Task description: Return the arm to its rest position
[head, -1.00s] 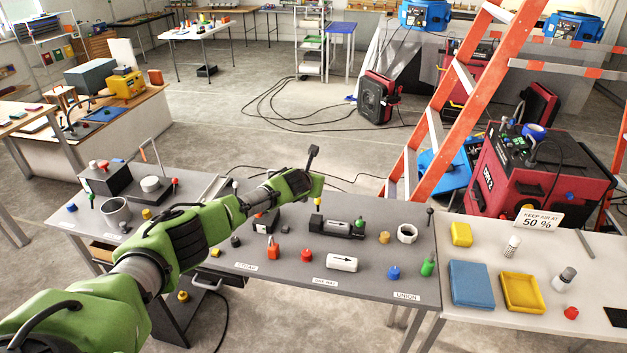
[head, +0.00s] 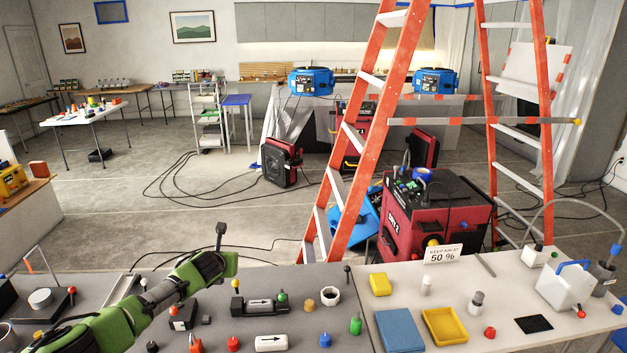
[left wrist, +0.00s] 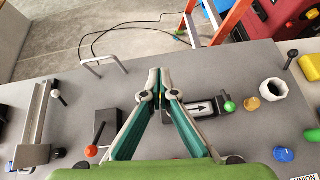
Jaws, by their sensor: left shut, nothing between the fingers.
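My left arm, green, comes in from the lower left in the head view and reaches over the grey table (head: 300,340). My left gripper (head: 221,236) is at its end, above the back part of that table. In the left wrist view the two fingers of the left gripper (left wrist: 160,72) meet at the tips, with nothing between them. My right gripper is in neither view.
An orange ladder (head: 365,125) and a red dryer (head: 435,215) stand behind. Small parts lie around the arm.

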